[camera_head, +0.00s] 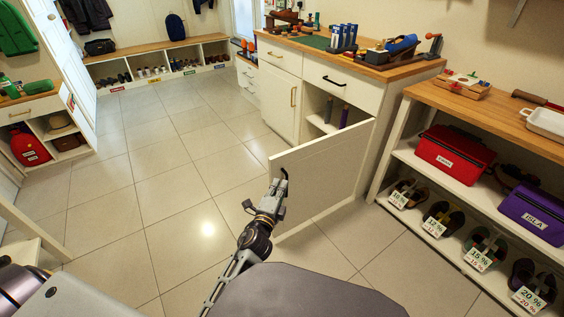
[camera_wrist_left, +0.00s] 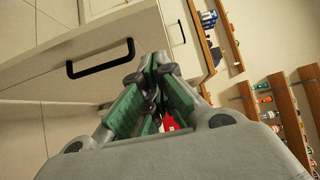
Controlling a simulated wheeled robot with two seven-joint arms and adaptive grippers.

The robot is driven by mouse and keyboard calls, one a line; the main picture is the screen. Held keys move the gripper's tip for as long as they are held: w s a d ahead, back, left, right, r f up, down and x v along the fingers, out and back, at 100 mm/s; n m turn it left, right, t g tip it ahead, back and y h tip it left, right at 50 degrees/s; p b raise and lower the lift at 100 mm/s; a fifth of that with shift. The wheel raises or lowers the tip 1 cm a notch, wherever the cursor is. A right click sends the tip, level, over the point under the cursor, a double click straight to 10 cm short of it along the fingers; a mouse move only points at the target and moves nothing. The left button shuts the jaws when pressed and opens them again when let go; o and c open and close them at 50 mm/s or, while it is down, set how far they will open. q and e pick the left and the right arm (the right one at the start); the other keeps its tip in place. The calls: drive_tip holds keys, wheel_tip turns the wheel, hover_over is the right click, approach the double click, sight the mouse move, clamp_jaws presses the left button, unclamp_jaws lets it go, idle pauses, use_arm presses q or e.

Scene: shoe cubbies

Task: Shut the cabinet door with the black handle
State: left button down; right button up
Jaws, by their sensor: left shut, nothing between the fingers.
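The cabinet door (camera_head: 330,165) stands wide open, swung out from the right compartment of the white cabinet (camera_head: 283,100). Its black handle (camera_head: 285,180) sits near the free edge; in the left wrist view the handle (camera_wrist_left: 100,60) is a black bar on the pale panel (camera_wrist_left: 60,78). My left gripper (camera_head: 268,202) is beside that free edge, close to the handle. In the left wrist view the gripper's fingers (camera_wrist_left: 157,62) are together and empty, just right of the handle; contact with the door cannot be told. My right gripper is not in view.
Above the opening, a drawer (camera_head: 340,87) with a black handle is shut. Purple and grey bottles (camera_head: 344,116) stand inside the compartment. A shelf unit (camera_head: 460,105) with red and purple boxes is to the right. Tiled floor (camera_head: 170,200) is clear on the left.

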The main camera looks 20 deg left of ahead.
sight(282, 159)
use_arm(q)
drive_tip(key=shift+w, duration=0.15)
drive_tip(key=shift+w+a, duration=0.55)
drive_tip(key=shift+w, duration=1.5)
drive_tip(key=shift+w+a, duration=0.5)
drive_tip(key=shift+w, duration=1.6)
drive_tip(key=shift+w+a, duration=0.55)
drive_tip(key=shift+w, duration=1.5)
drive_tip(key=shift+w+a+p, duration=0.1)
drive_tip(key=shift+a+p, duration=0.05)
drive_tip(key=shift+p, duration=0.15)
